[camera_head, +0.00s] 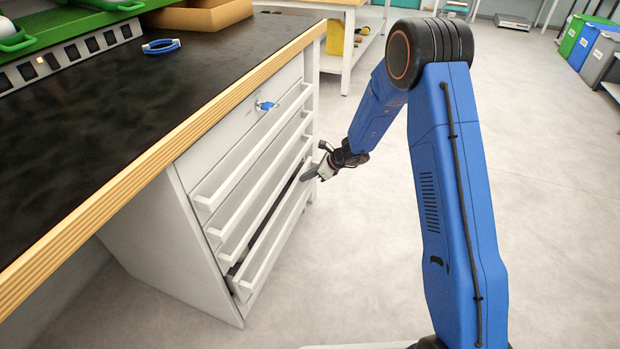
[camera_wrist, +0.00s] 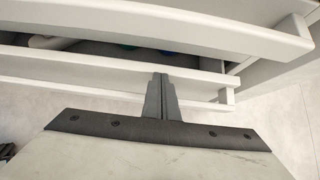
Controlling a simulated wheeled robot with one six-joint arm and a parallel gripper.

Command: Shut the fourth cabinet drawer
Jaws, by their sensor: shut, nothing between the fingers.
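The white drawer cabinet (camera_head: 150,230) stands under the workbench, with stacked drawers that have long white bar handles. The fourth drawer (camera_head: 272,250), the lowest one showing, stands partly open, with a dark gap above its front. Its inside shows in the wrist view as a dark slot (camera_wrist: 100,48) with blue and green bits. My gripper (camera_head: 312,172) is at the far end of the drawer fronts, shut and empty. In the wrist view its closed fingers (camera_wrist: 160,82) overlap the white drawer front and handle bars (camera_wrist: 90,72); whether they touch is unclear.
A blue key (camera_head: 267,105) sits in the lock on the top front. The black worktop (camera_head: 110,110) with a wooden edge overhangs the cabinet. The pale floor (camera_head: 350,270) to the right of the cabinet is clear apart from my arm.

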